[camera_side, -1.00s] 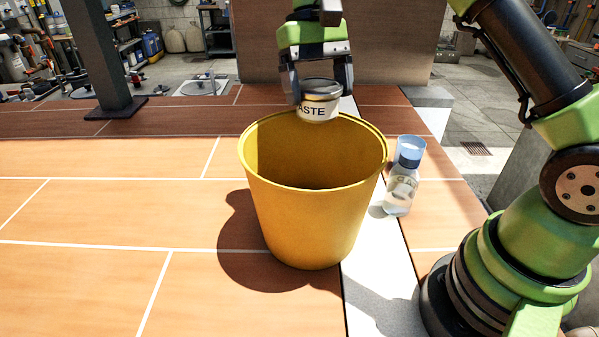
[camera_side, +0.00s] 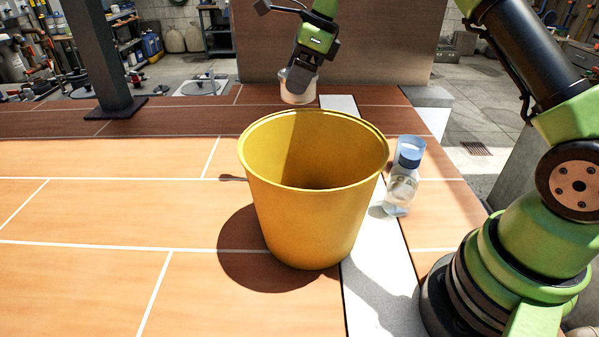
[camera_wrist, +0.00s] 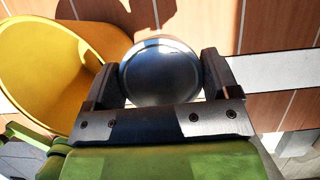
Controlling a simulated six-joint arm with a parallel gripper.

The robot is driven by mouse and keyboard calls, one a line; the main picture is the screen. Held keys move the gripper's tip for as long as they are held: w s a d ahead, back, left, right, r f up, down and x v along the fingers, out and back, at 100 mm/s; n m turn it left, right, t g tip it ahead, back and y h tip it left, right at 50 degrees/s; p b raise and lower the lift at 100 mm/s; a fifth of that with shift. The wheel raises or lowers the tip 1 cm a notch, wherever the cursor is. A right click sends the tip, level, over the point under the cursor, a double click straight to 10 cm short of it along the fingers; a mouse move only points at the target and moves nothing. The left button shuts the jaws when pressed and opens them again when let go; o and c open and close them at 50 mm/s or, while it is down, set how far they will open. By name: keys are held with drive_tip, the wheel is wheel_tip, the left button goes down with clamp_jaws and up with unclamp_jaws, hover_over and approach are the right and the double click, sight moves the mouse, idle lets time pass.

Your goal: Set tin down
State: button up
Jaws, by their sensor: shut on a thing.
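The tin (camera_side: 297,88) is a small pale can with a metal lid. My gripper (camera_side: 301,80) is shut on it and holds it tilted slightly, behind the yellow bucket in the side view. In the wrist view the tin's round silver lid (camera_wrist: 160,70) sits between the two dark fingers of my gripper (camera_wrist: 160,75). The tin's label is turned away or too blurred to read. I cannot tell exactly how high the tin is, but it appears to be above the surface.
A large yellow bucket (camera_side: 310,220) stands on the tiled surface in the middle. A clear bottle with a blue cap (camera_side: 403,175) stands to its right. The orange tiles (camera_side: 110,215) at left are clear. A dark post (camera_side: 98,60) rises at the back left.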

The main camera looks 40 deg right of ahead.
drive_tip(key=shift+w+d+f+m+h, duration=0.15)
drive_tip(key=shift+f+m+h, duration=0.1)
drive_tip(key=shift+m, duration=0.25)
drive_tip(key=shift+d+f+m+h, duration=0.15)
drive_tip(key=shift+f+m, duration=0.05)
drive_tip(key=shift+m, duration=0.3)
drive_tip(key=shift+d+f, duration=0.1)
drive_tip(key=shift+f, duration=0.15)
wheel_tip(320, 180, down, 18)
drive_tip(key=shift+r, duration=0.15)
drive_tip(key=o, duration=0.9)
drive_tip(key=shift+c, duration=0.2)
drive_tip(key=v, duration=1.2)
drive_tip(key=shift+s, duration=0.2)
drive_tip(key=shift+t, duration=0.4)
